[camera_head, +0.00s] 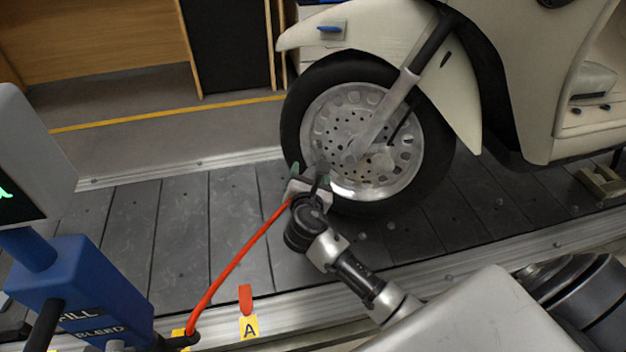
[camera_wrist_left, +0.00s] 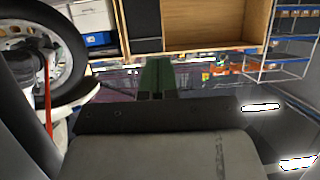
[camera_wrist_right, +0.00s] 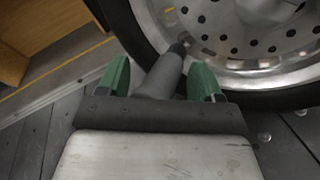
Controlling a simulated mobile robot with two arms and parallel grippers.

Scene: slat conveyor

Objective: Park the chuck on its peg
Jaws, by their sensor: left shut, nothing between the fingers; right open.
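The chuck is a dark grey cylinder (camera_wrist_right: 163,72) with a narrow tip at the wheel's rim, seen in the right wrist view. My right gripper (camera_head: 309,174) is beside the lower left of the scooter's front wheel (camera_head: 352,128). Its green fingers stand apart, one on each side of the chuck. A red hose (camera_head: 236,262) runs from beside the right gripper down to the blue post (camera_head: 85,292). I cannot make out the peg for certain. My left gripper (camera_wrist_left: 157,77) shows only in its own wrist view, with its green fingers together and nothing between them.
The cream scooter (camera_head: 520,80) stands on the grey slat conveyor (camera_head: 180,235). A red tab (camera_head: 245,299) stands above a yellow A label (camera_head: 249,328) on the near rail. The slats left of the hose are clear.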

